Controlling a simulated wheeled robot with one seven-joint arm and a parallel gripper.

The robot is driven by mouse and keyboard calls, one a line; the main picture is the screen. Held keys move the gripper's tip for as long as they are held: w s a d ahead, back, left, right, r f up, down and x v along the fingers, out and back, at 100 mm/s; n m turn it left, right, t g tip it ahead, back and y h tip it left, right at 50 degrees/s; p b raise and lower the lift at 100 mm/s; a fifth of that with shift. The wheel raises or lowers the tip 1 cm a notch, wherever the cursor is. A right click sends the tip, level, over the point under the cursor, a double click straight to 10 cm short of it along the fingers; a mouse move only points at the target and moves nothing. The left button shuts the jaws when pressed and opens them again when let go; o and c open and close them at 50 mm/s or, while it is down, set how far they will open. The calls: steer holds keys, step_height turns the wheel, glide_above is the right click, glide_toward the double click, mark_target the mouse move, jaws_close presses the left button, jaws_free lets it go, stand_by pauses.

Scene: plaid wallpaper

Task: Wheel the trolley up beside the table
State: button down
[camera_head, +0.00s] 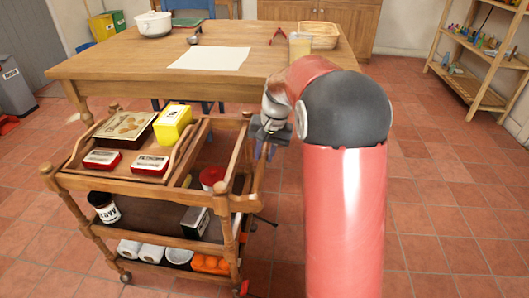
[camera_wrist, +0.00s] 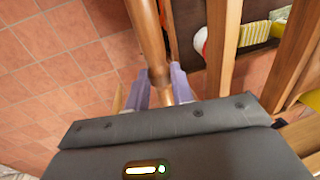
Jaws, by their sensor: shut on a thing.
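The wooden trolley (camera_head: 130,186) stands at the left in the head view, in front of the wooden table (camera_head: 110,67). Its far end overlaps the table's near edge in the picture; I cannot tell the exact gap. My gripper (camera_head: 265,140) is at the trolley's right end. In the wrist view, the purple fingers of my gripper (camera_wrist: 163,92) are on either side of a round wooden bar, the trolley handle (camera_wrist: 150,45), and shut on it. My arm hides part of the table's right side.
The trolley carries a yellow box (camera_head: 173,124), red-and-white boxes (camera_head: 150,164), a dark jar (camera_head: 104,207) and rolls below. The table holds a white pot (camera_head: 153,24), paper (camera_head: 211,59) and a wooden tray (camera_head: 318,36). A shelf (camera_head: 480,60) stands far right. Tiled floor is free at right.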

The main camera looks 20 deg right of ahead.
steer(key=shift+d, duration=0.15)
steer(key=c, duration=1.1)
jaws_free()
step_height(320, 180, up, 7)
steer(key=d, duration=0.1)
steer(key=s+a+r+n+t+h, duration=0.1)
steer(key=s+a+r, duration=0.15)
steer(key=s, duration=0.45)
steer(key=s+a+r+n+t, duration=0.1)
steer(key=s+r, duration=0.2)
steer(key=s, duration=0.4)
steer(key=s+f+n+t, duration=0.1)
steer(key=s, duration=0.4)
steer(key=s+a+f+n, duration=0.1)
steer(key=s+f, duration=0.1)
steer(key=s, duration=0.3)
steer(key=s+a+f+n+t+h, duration=0.1)
steer(key=s+f, duration=0.1)
steer(key=s, duration=0.3)
steer(key=shift+a+t, duration=0.15)
steer(key=shift+t, duration=0.15)
